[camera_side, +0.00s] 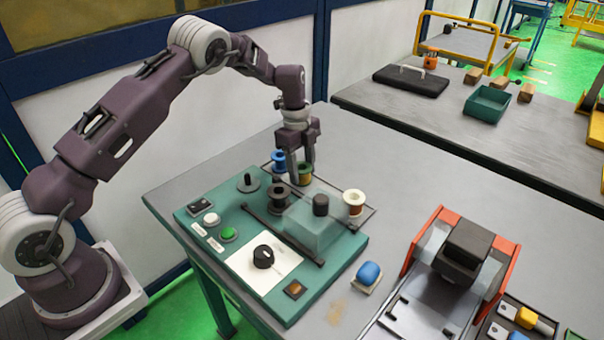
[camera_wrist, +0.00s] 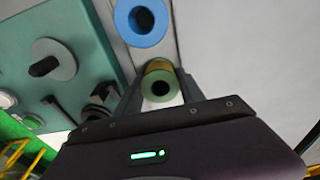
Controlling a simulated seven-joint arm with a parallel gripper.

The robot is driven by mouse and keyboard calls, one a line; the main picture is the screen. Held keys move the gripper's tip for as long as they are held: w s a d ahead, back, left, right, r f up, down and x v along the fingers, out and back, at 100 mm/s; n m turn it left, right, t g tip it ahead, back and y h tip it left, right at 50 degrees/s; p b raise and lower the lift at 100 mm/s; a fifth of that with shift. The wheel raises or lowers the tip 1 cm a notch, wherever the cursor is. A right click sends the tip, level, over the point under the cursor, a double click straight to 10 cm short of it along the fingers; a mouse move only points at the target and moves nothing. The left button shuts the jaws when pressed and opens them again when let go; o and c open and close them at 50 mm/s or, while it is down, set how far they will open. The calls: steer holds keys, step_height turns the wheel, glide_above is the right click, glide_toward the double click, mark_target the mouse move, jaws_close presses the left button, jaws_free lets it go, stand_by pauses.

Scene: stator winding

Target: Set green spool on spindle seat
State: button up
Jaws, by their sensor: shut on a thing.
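The likely spindle seat (camera_side: 248,184) is a grey disc with a short black post at the panel's back left. The seat (camera_wrist: 52,60) also shows in the wrist view, left of the gripper. I cannot tell whether the spool's underside touches the surface.
A clear cover (camera_side: 312,232) is on the teal panel (camera_side: 345,255).

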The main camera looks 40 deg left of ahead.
step_height(320, 180, up, 10)
step_height(320, 180, up, 2)
glide_above(248, 174)
steer(key=shift+a, duration=0.15)
steer(key=shift+f, duration=1.9)
steer(key=shift+f, duration=1)
steer(key=shift+f, duration=0.15)
steer(key=shift+f, duration=0.6)
